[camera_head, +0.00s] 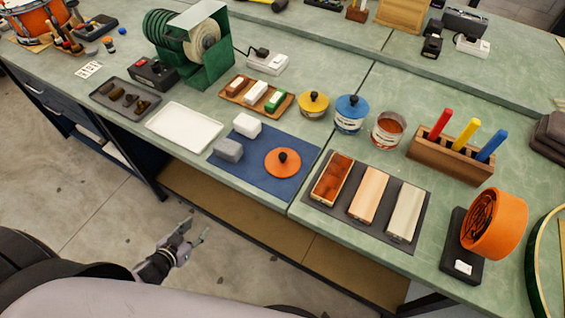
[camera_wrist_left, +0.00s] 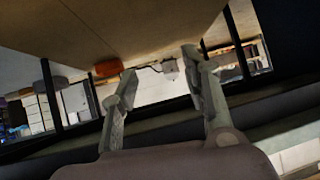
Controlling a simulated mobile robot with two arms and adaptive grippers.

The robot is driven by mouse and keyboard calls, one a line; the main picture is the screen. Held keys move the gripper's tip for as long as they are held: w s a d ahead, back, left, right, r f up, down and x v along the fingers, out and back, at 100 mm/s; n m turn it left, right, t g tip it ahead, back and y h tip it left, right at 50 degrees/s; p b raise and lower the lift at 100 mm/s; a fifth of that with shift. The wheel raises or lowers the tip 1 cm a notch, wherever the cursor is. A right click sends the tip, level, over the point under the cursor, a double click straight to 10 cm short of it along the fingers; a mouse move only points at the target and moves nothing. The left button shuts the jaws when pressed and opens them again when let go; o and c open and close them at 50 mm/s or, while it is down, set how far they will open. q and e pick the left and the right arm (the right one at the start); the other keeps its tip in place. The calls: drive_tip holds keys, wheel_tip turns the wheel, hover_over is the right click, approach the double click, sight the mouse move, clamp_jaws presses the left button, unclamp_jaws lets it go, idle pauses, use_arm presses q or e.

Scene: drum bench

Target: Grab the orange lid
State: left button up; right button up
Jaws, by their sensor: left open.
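The orange lid (camera_head: 283,163) is a flat round disc with a black knob. It lies on a blue mat (camera_head: 253,184) on the green bench, knob up. My left gripper (camera_head: 197,243) is low in front of the bench, over the floor, well below and left of the lid. Its fingers also show in the left wrist view (camera_wrist_left: 158,84), spread apart with nothing between them. The wrist view looks under the bench and does not show the lid. My right gripper is not in view.
A white block (camera_head: 247,126) and a grey block (camera_head: 228,150) sit left of the lid. A yellow-lidded can (camera_head: 313,105), a blue-lidded can (camera_head: 350,114) and an open can (camera_head: 388,130) stand behind. Wooden blocks (camera_head: 369,194) lie to the right. The bench's front edge lies between gripper and lid.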

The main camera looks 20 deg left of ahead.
use_arm(q)
drive_tip(key=w+d+r+m+t+h, duration=0.1)
drive_tip(key=w+d+r+h, duration=0.1)
drive_tip(key=r, duration=0.4)
drive_tip(key=w+d+r+m+t+h, duration=0.1)
drive_tip(key=w+r, duration=0.2)
drive_tip(key=r, duration=0.4)
drive_tip(key=m+h+b, duration=0.1)
drive_tip(key=m+h, duration=0.3)
drive_tip(key=h, duration=0.2)
approach(280, 157)
drive_tip(key=p+x, duration=0.2)
drive_tip(key=shift+w+d+r, duration=0.1)
drive_tip(key=shift+w+r, duration=0.05)
drive_tip(key=shift+w, duration=0.2)
drive_tip(key=x, duration=0.6)
drive_tip(key=shift+w+d, duration=0.1)
drive_tip(key=shift+d, duration=0.1)
drive_tip(key=shift+a, duration=0.1)
clamp_jaws()
